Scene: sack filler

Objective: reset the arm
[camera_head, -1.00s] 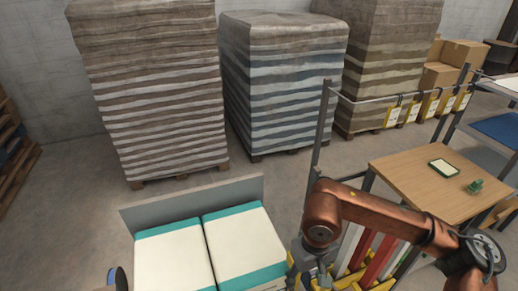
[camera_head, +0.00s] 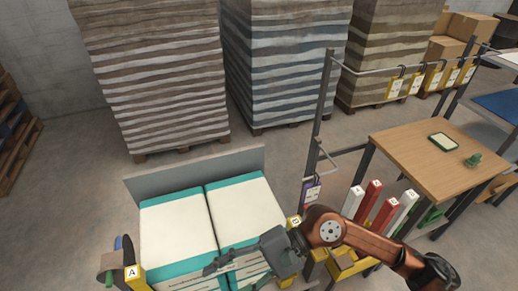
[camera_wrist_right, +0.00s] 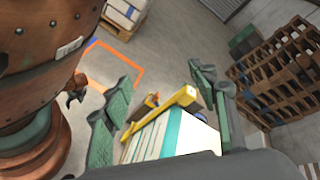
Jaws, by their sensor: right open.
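My right arm (camera_head: 350,240) comes in from the lower right in the head view, with copper links. My right gripper (camera_head: 215,270) points left over the near part of two white and teal sacks (camera_head: 168,226) (camera_head: 242,208). In the wrist view, its two green fingers (camera_wrist_right: 160,98) stand wide apart with nothing between them. Beyond them is a white and teal stack (camera_wrist_right: 172,135) with a yellow bar. I cannot tell how far the gripper is above the sacks. My left gripper is not in view.
A grey panel (camera_head: 197,171) stands behind the sacks. A yellow block marked A (camera_head: 132,275) is at left. A post (camera_head: 319,130) and red and white bars (camera_head: 370,197) stand near my arm. A wooden table (camera_head: 425,155) is at right. Wrapped pallet stacks (camera_head: 155,80) stand behind.

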